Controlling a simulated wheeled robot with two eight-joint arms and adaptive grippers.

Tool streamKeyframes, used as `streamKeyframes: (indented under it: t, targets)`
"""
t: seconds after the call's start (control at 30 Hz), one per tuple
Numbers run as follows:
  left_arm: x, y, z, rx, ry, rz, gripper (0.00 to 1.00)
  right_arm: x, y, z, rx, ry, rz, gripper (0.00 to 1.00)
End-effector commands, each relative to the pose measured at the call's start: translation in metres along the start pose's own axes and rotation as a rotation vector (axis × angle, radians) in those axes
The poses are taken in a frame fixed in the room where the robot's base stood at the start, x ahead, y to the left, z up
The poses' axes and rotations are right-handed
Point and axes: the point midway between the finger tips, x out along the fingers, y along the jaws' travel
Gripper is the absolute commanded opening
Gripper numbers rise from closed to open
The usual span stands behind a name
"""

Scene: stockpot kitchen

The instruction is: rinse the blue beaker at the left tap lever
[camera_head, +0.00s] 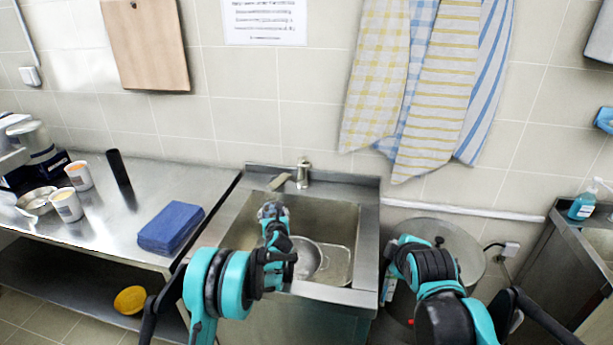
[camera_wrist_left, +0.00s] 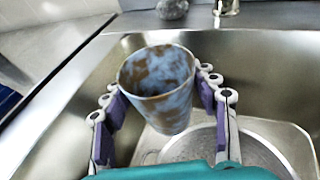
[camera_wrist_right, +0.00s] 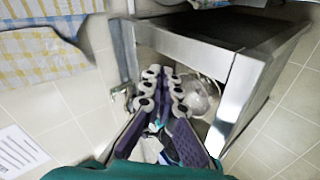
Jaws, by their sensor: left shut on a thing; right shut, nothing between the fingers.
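The blue beaker (camera_wrist_left: 160,100), blotched with brown stains, is between the fingers of my left gripper (camera_wrist_left: 160,90) in the left wrist view. It is roughly upright with its open mouth showing, held over the sink basin. In the head view my left gripper (camera_head: 273,213) is over the sink (camera_head: 230,235), and I cannot make out the beaker clearly there. My right gripper (camera_wrist_right: 163,85) is shut and empty in the right wrist view.
A round metal dish (camera_head: 310,260) lies in the sink. A large lidded pot (camera_head: 460,245) stands right of it, near my right arm. On the left counter are folded blue cloths (camera_head: 170,226), a black cylinder (camera_head: 117,166) and cups (camera_head: 67,206). Towels (camera_head: 430,90) hang behind.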

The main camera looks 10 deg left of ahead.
Motion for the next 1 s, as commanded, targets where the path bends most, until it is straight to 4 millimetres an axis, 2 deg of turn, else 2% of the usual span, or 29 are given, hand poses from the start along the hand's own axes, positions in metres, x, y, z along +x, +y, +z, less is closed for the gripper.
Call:
streamKeyframes:
  t: [0.03,0.2,0.4,0.6,0.7,0.83,1.0]
  targets:
    - [0.0,0.0,0.0,0.0,0.0,0.0,0.32,0.017,0.013,-0.015,-0.114,0.018,0.022,0.0]
    - [0.0,0.0,0.0,0.0,0.0,0.0,0.32,0.07,0.047,-0.065,-0.542,0.057,0.118,0.0]
    - [0.0,0.0,0.0,0.0,0.0,0.0,0.32,0.136,0.068,-0.128,-1.038,0.063,0.254,0.0]
    - [0.0,0.0,0.0,0.0,0.0,0.0,0.32,0.196,0.068,-0.189,-1.498,0.022,0.406,0.0]
    - [0.0,0.0,0.0,0.0,0.0,0.0,0.32,0.218,0.062,-0.213,-1.675,-0.01,0.471,0.0]
    - [0.0,0.0,0.0,0.0,0.0,0.0,0.32,0.237,0.055,-0.232,-1.834,-0.049,0.529,0.0]
    - [0.0,0.0,0.0,0.0,0.0,0.0,0.32,0.249,0.051,-0.244,-1.922,-0.075,0.563,0.0]
